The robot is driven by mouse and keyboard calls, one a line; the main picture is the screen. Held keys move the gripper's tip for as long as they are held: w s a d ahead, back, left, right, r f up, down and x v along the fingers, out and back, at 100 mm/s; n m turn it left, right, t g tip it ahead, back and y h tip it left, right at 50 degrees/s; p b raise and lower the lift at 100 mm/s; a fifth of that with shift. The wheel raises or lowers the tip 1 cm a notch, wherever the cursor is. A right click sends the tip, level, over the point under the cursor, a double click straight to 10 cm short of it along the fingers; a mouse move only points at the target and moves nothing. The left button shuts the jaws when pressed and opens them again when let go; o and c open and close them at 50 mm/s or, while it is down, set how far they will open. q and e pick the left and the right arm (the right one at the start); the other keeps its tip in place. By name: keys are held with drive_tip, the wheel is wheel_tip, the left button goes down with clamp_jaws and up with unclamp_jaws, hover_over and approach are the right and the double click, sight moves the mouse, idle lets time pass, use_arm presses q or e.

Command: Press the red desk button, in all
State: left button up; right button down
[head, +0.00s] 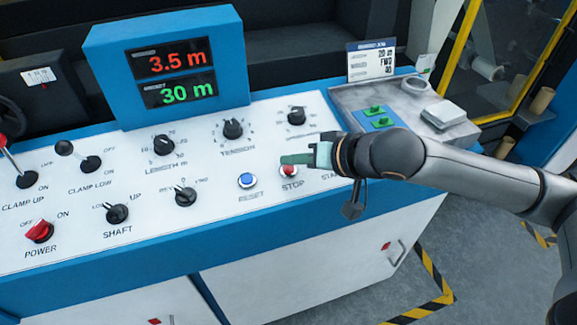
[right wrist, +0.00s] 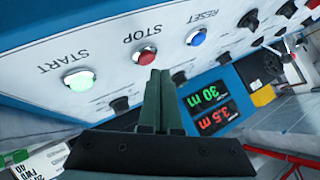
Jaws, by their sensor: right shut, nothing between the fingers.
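The red button (head: 288,171), labelled STOP, sits on the white panel of the desk, right of the blue RESET button (head: 248,181). My right gripper (head: 284,159) is shut and empty, its green fingers over the panel just behind the red button in the head view. In the right wrist view the red button (right wrist: 147,56) shows whole, just beyond the shut fingertips (right wrist: 157,73). I cannot tell whether the fingers touch it. The green START button (right wrist: 79,80) glows in the right wrist view; my gripper hides it in the head view. My left gripper is not in view.
Several black knobs and a red POWER switch (head: 39,230) stand on the panel. The display box (head: 165,62) reads 3.5 m and 30 m.

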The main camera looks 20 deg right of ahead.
drive_tip(key=shift+f, duration=0.4)
drive_tip(key=shift+w+f, duration=0.15)
drive_tip(key=shift+f, duration=0.25)
idle(1.0)
drive_tip(key=shift+r+p, duration=0.8)
drive_tip(key=shift+p, duration=0.25)
drive_tip(key=r+p, duration=0.2)
drive_tip(key=s+r+p, duration=0.1)
drive_tip(key=r+p, duration=0.2)
drive_tip(key=shift+s, duration=0.1)
idle(0.7)
